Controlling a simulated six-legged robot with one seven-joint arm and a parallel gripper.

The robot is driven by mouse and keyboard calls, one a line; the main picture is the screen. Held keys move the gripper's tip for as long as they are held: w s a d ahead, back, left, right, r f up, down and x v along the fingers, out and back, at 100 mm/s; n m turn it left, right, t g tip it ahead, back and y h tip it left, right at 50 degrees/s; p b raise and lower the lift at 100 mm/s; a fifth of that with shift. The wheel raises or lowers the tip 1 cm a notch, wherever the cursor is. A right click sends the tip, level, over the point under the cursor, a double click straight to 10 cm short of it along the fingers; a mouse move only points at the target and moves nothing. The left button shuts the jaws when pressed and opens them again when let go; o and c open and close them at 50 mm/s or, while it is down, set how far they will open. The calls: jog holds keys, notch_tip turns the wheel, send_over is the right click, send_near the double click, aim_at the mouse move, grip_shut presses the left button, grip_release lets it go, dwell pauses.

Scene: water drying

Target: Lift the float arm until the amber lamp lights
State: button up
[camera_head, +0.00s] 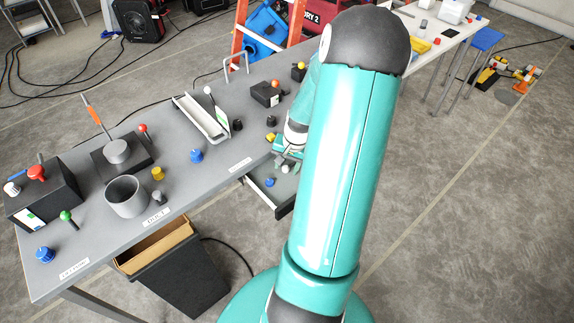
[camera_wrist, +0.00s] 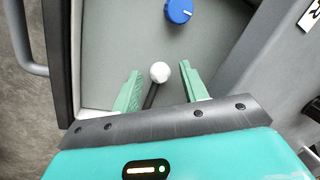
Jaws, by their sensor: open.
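In the wrist view my gripper (camera_wrist: 159,76) is open, with one green finger on each side of a white ball (camera_wrist: 160,71) on a short black rod (camera_wrist: 151,96). The ball sits between the fingers, with gaps visible on both sides. It is inside an open grey drawer (camera_wrist: 105,50), which also shows in the head view (camera_head: 262,192) below the bench edge. A second white-tipped stick (camera_head: 208,90) stands at a white trough (camera_head: 197,118) on the bench. I cannot tell which is the float arm. No lit amber lamp is evident; small yellow parts (camera_head: 158,173) stand on the bench.
A blue knob (camera_wrist: 178,11) lies in the drawer beyond the ball. The grey bench (camera_head: 180,175) holds a grey cup (camera_head: 126,196), a lever with an orange handle (camera_head: 96,117) and a dark box with a red knob (camera_head: 43,190). A black bin (camera_head: 180,285) stands below.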

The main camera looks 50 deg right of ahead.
jog(key=shift+f, duration=0.2)
jog(key=shift+c, duration=0.4)
grip_shut()
